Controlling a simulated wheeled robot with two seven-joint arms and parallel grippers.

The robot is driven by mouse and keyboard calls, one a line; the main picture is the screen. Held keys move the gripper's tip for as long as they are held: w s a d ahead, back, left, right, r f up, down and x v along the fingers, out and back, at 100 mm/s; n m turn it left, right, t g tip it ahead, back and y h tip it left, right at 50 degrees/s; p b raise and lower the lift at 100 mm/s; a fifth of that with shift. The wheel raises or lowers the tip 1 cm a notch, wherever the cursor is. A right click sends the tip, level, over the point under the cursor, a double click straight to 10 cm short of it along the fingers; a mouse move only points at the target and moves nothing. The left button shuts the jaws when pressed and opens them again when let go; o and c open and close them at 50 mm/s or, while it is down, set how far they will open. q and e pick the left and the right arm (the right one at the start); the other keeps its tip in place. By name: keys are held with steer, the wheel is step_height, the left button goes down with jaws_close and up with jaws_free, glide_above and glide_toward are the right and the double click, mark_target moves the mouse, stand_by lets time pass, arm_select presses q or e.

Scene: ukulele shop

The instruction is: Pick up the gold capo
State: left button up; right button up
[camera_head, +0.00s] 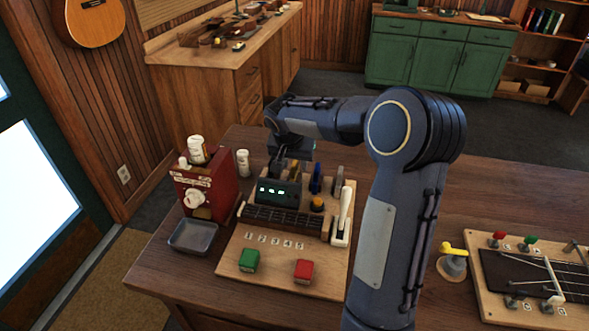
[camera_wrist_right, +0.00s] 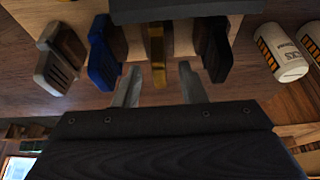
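The gold capo (camera_wrist_right: 157,48) stands upright in the right wrist view, between a blue capo (camera_wrist_right: 102,52) and a black capo (camera_wrist_right: 214,50). My right gripper (camera_wrist_right: 160,86) is open, with one pale fingertip to each side of the gold capo's line. The capo's near end lies about level with the fingertips; I cannot tell if they touch. In the head view my right gripper (camera_head: 287,160) is over the back of the wooden board, and the gold capo is mostly hidden behind it. My left gripper is not in view.
A grey capo (camera_wrist_right: 60,55) stands beyond the blue one. White bottles (camera_wrist_right: 279,52) are on the other side. The board (camera_head: 285,262) holds a display box (camera_head: 279,193), a white lever (camera_head: 343,215) and green and red blocks. A red box (camera_head: 205,190) stands left.

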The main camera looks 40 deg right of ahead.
steer(key=shift+w+d+f, duration=0.1)
steer(key=shift+d+f, duration=0.05)
steer(key=shift+f, duration=0.3)
jaws_close()
steer(key=shift+r, duration=0.1)
